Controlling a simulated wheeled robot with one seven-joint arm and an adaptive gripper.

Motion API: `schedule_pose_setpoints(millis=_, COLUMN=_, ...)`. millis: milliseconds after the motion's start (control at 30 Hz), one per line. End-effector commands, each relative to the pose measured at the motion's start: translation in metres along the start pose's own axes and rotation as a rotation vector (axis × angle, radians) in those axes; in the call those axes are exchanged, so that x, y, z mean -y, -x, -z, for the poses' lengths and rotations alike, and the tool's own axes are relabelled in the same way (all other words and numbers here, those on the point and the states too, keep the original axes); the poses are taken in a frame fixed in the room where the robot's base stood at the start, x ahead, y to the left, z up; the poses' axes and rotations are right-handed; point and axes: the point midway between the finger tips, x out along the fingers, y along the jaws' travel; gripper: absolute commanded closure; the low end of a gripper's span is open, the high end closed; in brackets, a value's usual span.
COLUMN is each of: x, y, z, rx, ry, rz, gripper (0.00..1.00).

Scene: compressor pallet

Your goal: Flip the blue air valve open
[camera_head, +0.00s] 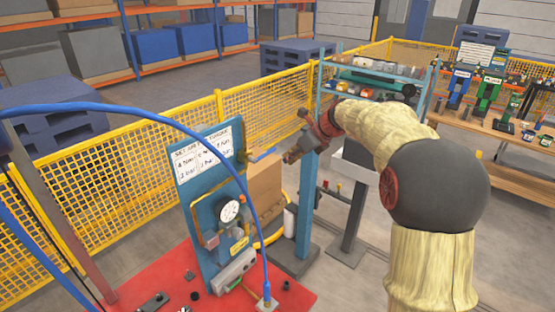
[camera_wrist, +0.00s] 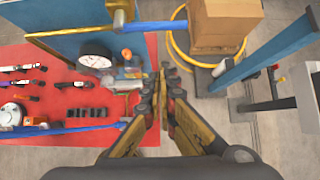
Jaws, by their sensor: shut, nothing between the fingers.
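The blue air valve lever (camera_head: 265,154) sticks out to the right from a brass fitting (camera_head: 243,156) on the edge of the blue panel (camera_head: 190,197). In the wrist view the lever (camera_wrist: 155,27) lies level across the top, with its brass body (camera_wrist: 121,14) at its left end. My gripper (camera_head: 289,157) is beside the lever's free end in the head view. In the wrist view my gripper (camera_wrist: 163,74) is shut and empty, its tips below the lever in the picture. I cannot tell whether they touch it.
The panel carries a gauge (camera_head: 229,210) and a label (camera_head: 203,150), above a red table (camera_head: 150,270). A blue hose (camera_head: 150,113) arches in front. A cardboard box (camera_head: 265,185) and a blue post (camera_head: 307,200) stand close by. A yellow fence (camera_head: 110,190) runs behind.

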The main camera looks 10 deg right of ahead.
Motion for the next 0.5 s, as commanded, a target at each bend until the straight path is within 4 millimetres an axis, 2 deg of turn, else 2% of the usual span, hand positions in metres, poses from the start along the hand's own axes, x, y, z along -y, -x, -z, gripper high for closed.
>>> schedule_pose_setpoints(millis=167, x=-0.001, y=-0.022, z=0.001, rx=-0.002, ry=0.0, rz=-0.004, gripper=1.0)
schedule_pose_setpoints(millis=500, x=-0.001, y=-0.088, z=0.001, rx=-0.002, ry=0.0, rz=-0.003, gripper=1.0)
